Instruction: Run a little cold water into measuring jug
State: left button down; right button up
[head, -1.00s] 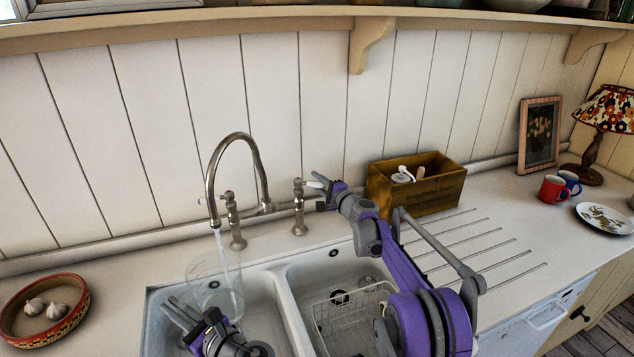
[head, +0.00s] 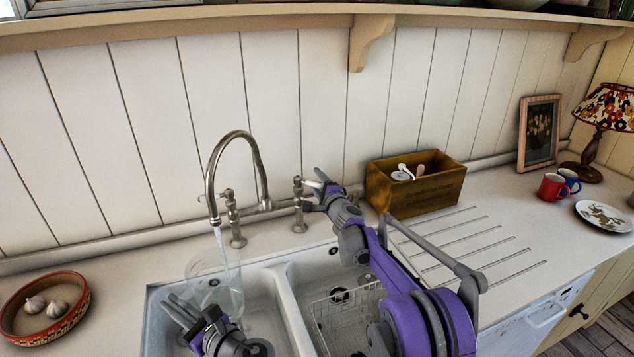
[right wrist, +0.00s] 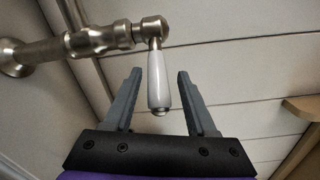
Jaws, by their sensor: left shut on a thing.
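The clear measuring jug (head: 228,292) is under the spout of the curved metal tap (head: 210,190), over the left sink basin. A thin stream of water (head: 222,245) runs from the spout into the jug. My left gripper (head: 182,308) is shut on the jug at its near side; the exact grip is hard to see. My right gripper (head: 314,186) is at the tap's right-hand lever. In the right wrist view, the white lever handle (right wrist: 158,85) hangs between the open fingers of my right gripper (right wrist: 160,76), with a gap on both sides.
The right basin holds a white wire rack (head: 345,315). A wooden box (head: 415,190) stands behind the grooved drainer. A bowl of garlic (head: 45,305) is at far left. Red and blue mugs (head: 551,187), a plate (head: 604,217) and a lamp (head: 605,110) are at right.

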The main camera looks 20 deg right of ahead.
jog(key=shift+s, duration=0.1)
jog(key=s, duration=1.1)
jog(key=shift+s+r, duration=0.25)
jog(key=shift+s, duration=0.15)
jog(key=shift+d, duration=0.1)
jog(key=m+g+y, duration=0.5)
jog(key=m+y, duration=0.1)
jog(key=y, duration=0.7)
send_near(306, 182)
jog(key=x, duration=1)
jog(key=shift+w+d+f, duration=0.15)
jog(key=shift+w, duration=0.15)
